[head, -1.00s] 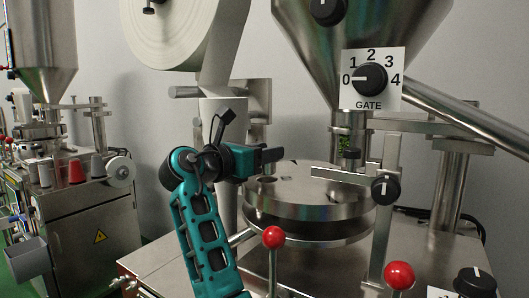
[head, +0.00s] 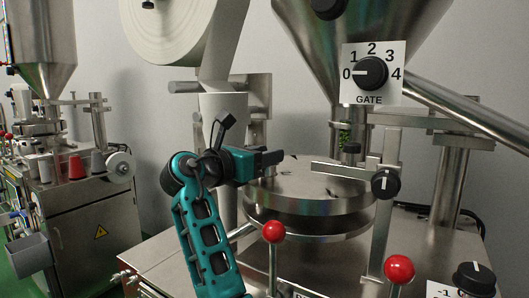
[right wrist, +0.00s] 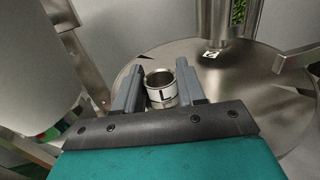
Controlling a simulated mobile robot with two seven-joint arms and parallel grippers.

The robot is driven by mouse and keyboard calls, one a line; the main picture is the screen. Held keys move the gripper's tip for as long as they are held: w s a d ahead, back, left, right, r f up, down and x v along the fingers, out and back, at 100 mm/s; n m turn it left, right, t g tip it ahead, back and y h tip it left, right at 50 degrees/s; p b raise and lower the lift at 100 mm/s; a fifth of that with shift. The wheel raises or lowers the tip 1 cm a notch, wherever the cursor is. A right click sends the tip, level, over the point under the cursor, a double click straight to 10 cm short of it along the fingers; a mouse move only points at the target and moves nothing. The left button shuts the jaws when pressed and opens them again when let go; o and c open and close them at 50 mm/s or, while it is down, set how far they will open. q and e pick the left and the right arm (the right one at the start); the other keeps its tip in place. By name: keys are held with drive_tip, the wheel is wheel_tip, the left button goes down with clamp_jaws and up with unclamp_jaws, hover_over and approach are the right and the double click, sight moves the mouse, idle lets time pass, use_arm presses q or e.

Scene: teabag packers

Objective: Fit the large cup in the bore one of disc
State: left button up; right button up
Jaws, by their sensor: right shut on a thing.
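The large cup (right wrist: 161,92) is a short, open metal cylinder marked L. It sits upright between the two fingers of my right gripper (right wrist: 160,72), which is shut on it. In the head view my right gripper (head: 271,158) is over the left rim of the round steel disc (head: 325,185); the cup is not clearly visible there. The disc (right wrist: 235,85) also shows behind and below the cup in the right wrist view. I cannot make out bore one; the gripper and cup hide part of the disc. My left gripper is not in view.
A steel hopper (head: 365,40) with a gate dial (head: 370,73) stands above the disc. A flat bar (head: 342,171) crosses over the disc's right side. Red-knobbed levers (head: 273,232) (head: 399,269) rise in front. A paper roll (head: 180,25) hangs at upper left.

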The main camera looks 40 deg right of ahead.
drive_tip(key=shift+f, duration=1.05)
drive_tip(key=o, duration=1.2)
drive_tip(key=shift+f, duration=0.15)
drive_tip(key=shift+c, duration=0.2)
drive_tip(key=shift+a+f, duration=0.1)
drive_tip(key=shift+a, duration=0.5)
drive_tip(key=s+a, duration=0.1)
drive_tip(key=a, duration=1)
drive_tip(key=shift+a+r+b, duration=0.35)
drive_tip(key=shift+r+b, duration=0.05)
drive_tip(key=shift+b, duration=0.05)
